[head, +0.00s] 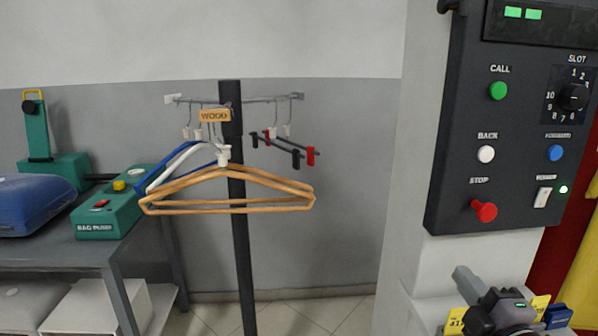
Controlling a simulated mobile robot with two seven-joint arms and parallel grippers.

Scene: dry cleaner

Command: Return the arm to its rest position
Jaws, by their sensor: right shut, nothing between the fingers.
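My right gripper (492,308) is at the bottom right of the head view, dark grey and black, below the control panel (512,140). It is shut with nothing held. It is partly cut off by the lower picture edge, and yellow and blue numbered tags (541,304) show around it. My left gripper is not in view.
A black post with a rail (237,160) carries wooden, white and blue hangers and clip hangers at centre left. The panel's pillar stands close on the right.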

